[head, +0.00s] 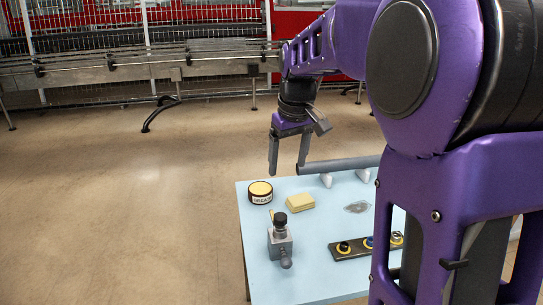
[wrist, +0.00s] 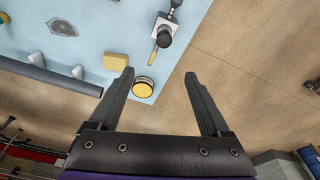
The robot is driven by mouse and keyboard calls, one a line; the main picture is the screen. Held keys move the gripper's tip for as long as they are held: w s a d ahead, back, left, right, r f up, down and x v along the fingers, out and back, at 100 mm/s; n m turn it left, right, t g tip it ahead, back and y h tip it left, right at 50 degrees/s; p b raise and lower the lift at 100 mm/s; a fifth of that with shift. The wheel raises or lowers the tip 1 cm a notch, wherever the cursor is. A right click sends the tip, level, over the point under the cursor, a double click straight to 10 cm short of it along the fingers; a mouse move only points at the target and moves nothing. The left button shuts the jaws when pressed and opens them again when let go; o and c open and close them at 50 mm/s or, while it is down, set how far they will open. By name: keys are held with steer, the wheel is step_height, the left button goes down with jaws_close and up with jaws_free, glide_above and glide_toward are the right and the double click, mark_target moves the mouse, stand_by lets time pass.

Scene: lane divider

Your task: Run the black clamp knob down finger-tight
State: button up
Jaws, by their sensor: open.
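The black clamp knob (head: 281,219) sits on top of a small grey clamp block (head: 280,242) near the table's left side. The block has a rounded grey end towards the front. In the wrist view the knob (wrist: 164,38) shows from above, near the top of the picture and beyond the fingertips. My gripper (head: 288,168) is open and empty, held above the table's back left part, behind and above the knob.
The blue table (head: 315,275) also holds a grease tin (head: 260,198), a yellow sponge-like block (head: 300,202), a thin yellow stick (wrist: 153,57) beside the clamp, a grey bar (head: 340,165) on white supports, a grey patch (head: 357,207) and a black strip (head: 350,251) with rings.

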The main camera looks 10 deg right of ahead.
mark_target(280, 216)
steer(key=f+b, duration=0.1)
steer(key=f, duration=0.5)
steer(key=w+f+b, duration=0.1)
steer(key=f, duration=0.5)
steer(key=a+f+b, duration=0.1)
steer(key=f, duration=0.5)
steer(key=shift+w, duration=0.4)
jaws_close()
steer(key=shift+m, duration=0.7)
steer(key=shift+m, duration=0.9)
